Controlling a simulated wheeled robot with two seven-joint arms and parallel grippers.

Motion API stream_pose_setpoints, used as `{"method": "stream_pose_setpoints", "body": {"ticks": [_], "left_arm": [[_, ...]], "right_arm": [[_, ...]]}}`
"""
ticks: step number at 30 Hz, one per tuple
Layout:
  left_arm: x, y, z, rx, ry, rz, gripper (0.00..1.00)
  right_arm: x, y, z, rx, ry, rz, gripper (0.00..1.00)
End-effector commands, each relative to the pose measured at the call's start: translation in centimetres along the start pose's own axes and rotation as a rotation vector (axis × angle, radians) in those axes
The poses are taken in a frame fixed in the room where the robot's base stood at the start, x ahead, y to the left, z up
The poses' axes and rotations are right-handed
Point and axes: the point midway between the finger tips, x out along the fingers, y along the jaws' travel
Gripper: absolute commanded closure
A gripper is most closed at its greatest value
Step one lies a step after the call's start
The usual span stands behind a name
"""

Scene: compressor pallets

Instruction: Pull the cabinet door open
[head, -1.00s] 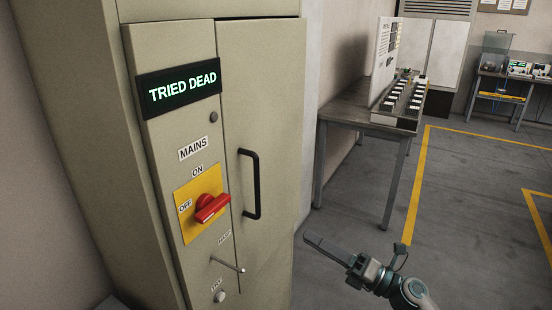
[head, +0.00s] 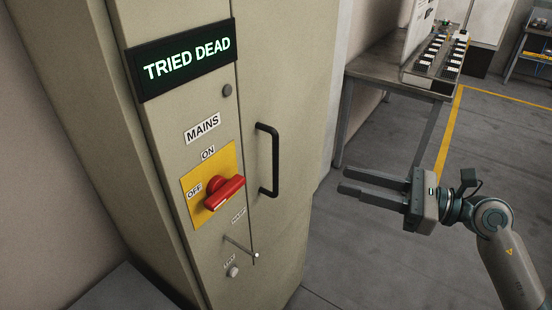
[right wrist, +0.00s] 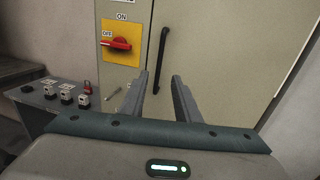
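The cabinet door (head: 285,100) is a tall beige panel and looks shut. Its black vertical bar handle (head: 274,160) is near the door's left edge and also shows in the right wrist view (right wrist: 160,60). My right gripper (head: 352,181) is open and empty, to the right of the handle and apart from it, fingers pointing toward the cabinet. In the right wrist view its two fingers (right wrist: 162,78) are spread, with the handle ahead of and slightly left of the gap between them. My left gripper is not in view.
Left of the door, a fixed panel carries a lit "TRIED DEAD" sign (head: 187,58), a red rotary switch (head: 224,193) and a thin projecting rod (head: 241,248). A metal table (head: 395,65) stands behind on the right. The floor (head: 400,250) right of the cabinet is clear.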

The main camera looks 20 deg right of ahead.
Motion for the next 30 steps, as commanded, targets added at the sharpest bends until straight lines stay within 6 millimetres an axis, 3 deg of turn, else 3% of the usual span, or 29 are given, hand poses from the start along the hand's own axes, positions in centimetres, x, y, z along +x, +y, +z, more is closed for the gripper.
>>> {"method": "stream_pose_setpoints", "body": {"ticks": [11,30], "left_arm": [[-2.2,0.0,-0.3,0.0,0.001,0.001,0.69],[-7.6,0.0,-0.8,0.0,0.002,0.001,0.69]], "right_arm": [[3.6,0.0,0.5,0.002,-0.004,0.001,0.71],[14.8,0.0,0.5,0.004,-0.003,0.001,0.71]]}}
